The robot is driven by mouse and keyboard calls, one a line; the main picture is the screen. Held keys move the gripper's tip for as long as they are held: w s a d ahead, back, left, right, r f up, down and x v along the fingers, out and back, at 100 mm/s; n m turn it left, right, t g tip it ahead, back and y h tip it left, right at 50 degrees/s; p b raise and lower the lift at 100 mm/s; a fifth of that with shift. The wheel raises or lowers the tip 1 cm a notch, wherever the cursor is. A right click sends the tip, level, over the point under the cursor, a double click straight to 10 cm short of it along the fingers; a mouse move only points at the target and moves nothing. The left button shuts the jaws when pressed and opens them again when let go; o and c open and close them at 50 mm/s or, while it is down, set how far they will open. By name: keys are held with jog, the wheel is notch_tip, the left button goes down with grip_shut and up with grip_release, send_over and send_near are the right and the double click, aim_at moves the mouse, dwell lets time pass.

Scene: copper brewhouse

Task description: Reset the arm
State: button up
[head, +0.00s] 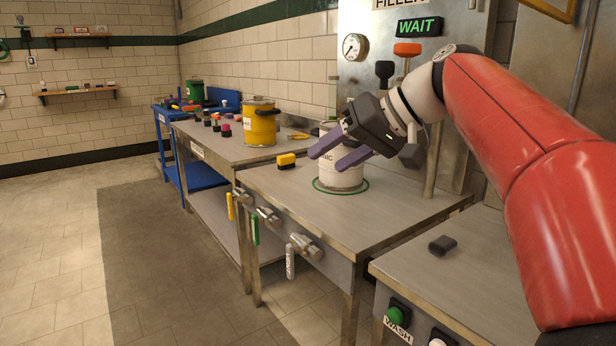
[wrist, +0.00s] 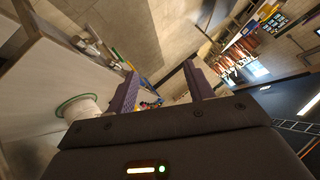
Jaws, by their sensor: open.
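My red arm reaches in from the right in the head view. My gripper (head: 331,156) is open, its two purple fingers apart with nothing between them. It is in front of and beside a white labelled keg (head: 340,178) that stands upright in a green ring (head: 364,187) on the steel table (head: 390,215). The fingers hide part of the keg. In the wrist view my gripper (wrist: 160,80) points past the table over the open room, and the white keg (wrist: 78,108) is at the left.
A filler panel with a lit WAIT sign (head: 419,26), a gauge (head: 354,46) and tap handles stands behind the keg. The floor at left is clear.

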jog(key=s+d+f+m+h, duration=0.2)
jog(key=s+d+f+h, duration=0.2)
jog(key=s+f, duration=0.7)
jog(key=s+d+f+m+t+h, duration=0.1)
jog(key=s+d+f+m+h, duration=0.2)
jog(key=s+f, duration=0.8)
jog(key=d+f+h, duration=0.2)
jog(key=d+f, duration=0.1)
jog(key=f, duration=0.3)
jog(key=shift+d+f, duration=0.15)
jog(key=shift+d, duration=0.25)
jog(key=shift+w, duration=0.1)
